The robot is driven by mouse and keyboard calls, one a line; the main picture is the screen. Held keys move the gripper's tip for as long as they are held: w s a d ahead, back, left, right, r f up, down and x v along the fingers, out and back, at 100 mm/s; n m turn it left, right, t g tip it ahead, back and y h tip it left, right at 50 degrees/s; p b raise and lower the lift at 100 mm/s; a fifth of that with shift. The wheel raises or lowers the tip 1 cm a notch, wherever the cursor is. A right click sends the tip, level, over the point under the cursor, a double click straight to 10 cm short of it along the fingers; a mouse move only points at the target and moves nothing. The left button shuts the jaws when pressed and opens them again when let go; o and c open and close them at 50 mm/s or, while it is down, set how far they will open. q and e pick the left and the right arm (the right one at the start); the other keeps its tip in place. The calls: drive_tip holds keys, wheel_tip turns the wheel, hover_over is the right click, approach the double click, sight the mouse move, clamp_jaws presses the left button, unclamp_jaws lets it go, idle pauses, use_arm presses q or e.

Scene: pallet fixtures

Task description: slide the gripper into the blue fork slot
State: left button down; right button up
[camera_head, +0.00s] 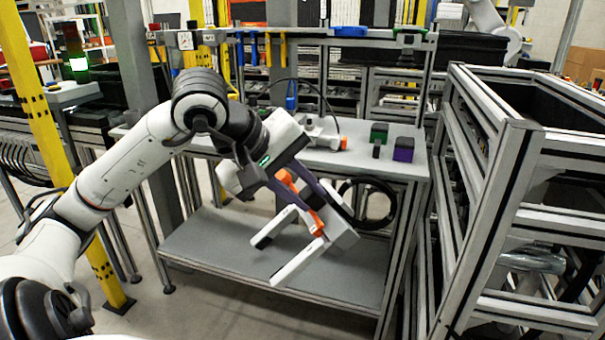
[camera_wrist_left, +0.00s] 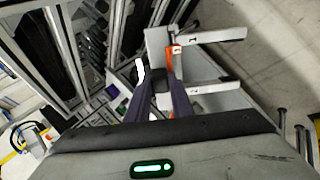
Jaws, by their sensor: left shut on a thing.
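The blue fork slot (camera_head: 350,31) sits on the top rail of the rack, at the back centre of the head view. My left gripper (camera_head: 316,200) is shut on the tool gripper (camera_head: 340,240), a grey and white piece with orange parts and two long fingers. I hold it tilted in front of the workbench, fingers pointing down and left, well below and apart from the blue slot. In the left wrist view my left gripper's dark fingers (camera_wrist_left: 162,92) meet the tool gripper (camera_wrist_left: 215,87) near its orange part. The exact grip contact is partly hidden. My right gripper is not in view.
The workbench top (camera_head: 345,160) carries a green block (camera_head: 379,132) and a purple block (camera_head: 403,149). A green slot piece (camera_head: 411,37) sits on the rail right of the blue one. A metal frame (camera_head: 500,190) stands close on the right, and a yellow post (camera_head: 45,110) on the left.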

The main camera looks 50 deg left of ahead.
sight(316, 224)
use_arm(q)
drive_tip(key=shift+s+d+f+m+h+b, duration=0.1)
drive_tip(key=shift+d+f+m+h, duration=0.25)
drive_tip(key=shift+f, duration=0.45)
drive_tip(key=shift+d+f+m+h+b, duration=0.1)
drive_tip(key=shift+d+f+m+h, duration=0.1)
drive_tip(key=shift+d+f+m, duration=0.45)
drive_tip(key=shift+s+d+f+m+h+b, duration=0.1)
drive_tip(key=shift+d+f+m+h, duration=0.15)
drive_tip(key=shift+f, duration=0.7)
drive_tip(key=shift+d+f+m+g+h, duration=0.35)
drive_tip(key=shift+d+f+m, duration=0.2)
drive_tip(key=shift+d+f, duration=0.45)
drive_tip(key=s+d+f+m+g+h+b, duration=0.1)
drive_tip(key=d+f+m+h, duration=0.1)
drive_tip(key=d, duration=0.4)
drive_tip(key=s+d+f+m+g+h, duration=0.1)
drive_tip(key=d+f+m, duration=0.3)
drive_tip(key=d+f, duration=0.1)
drive_tip(key=shift+d+f+m+g+h+b, duration=0.2)
drive_tip(key=shift+d+m+g+h+b, duration=0.15)
drive_tip(key=shift+d, duration=0.35)
drive_tip(key=shift+a, duration=0.1)
